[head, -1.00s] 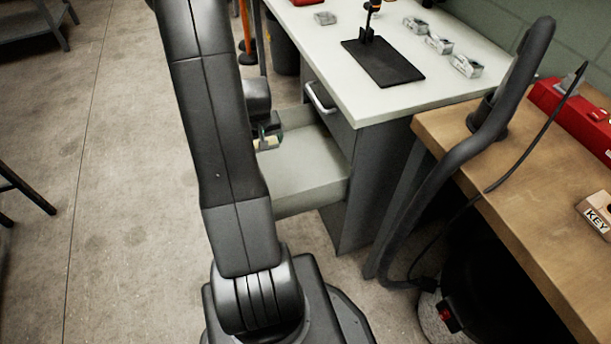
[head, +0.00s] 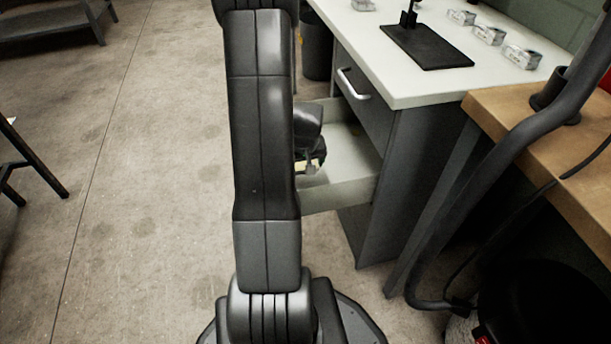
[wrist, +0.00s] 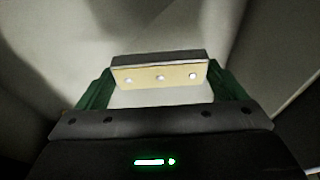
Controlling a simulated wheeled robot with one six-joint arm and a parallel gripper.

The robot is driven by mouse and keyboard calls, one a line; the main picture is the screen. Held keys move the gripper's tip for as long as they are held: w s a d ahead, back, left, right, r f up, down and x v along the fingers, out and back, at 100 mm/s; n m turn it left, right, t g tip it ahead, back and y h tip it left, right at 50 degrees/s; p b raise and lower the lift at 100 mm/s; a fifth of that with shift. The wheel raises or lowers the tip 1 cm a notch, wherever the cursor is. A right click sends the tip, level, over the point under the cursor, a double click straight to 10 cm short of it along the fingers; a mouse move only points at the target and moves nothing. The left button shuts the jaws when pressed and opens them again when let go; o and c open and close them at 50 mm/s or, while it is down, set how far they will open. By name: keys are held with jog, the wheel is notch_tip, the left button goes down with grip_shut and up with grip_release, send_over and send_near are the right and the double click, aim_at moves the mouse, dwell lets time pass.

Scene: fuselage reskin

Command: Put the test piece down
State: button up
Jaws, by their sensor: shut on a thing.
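The test piece (wrist: 160,76) is a small block with a pale yellow face, three bright round spots in a row and a dark top edge. My gripper (wrist: 158,92) is shut on it, with a green finger at each end of the piece in the wrist view. In the head view my gripper (head: 309,165) shows beside my arm, at the open drawer (head: 345,194) under the white bench, with a bit of the yellowish piece in it. My arm hides part of the drawer. I cannot tell whether the piece touches the drawer floor.
The white bench (head: 400,75) stands above the drawer, with a black stand base (head: 428,47) and several clear blocks on top. A wooden bench (head: 545,125) with a dark hose (head: 470,185) is at the right. A black drum (head: 545,305) stands below.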

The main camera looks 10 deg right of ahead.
aim_at(303, 168)
jog(key=shift+f+b, duration=0.7)
jog(key=shift+f, duration=1.35)
jog(key=shift+f, duration=0.15)
jog(key=o, duration=0.7)
jog(key=p+v, duration=0.4)
jog(key=v, duration=0.8)
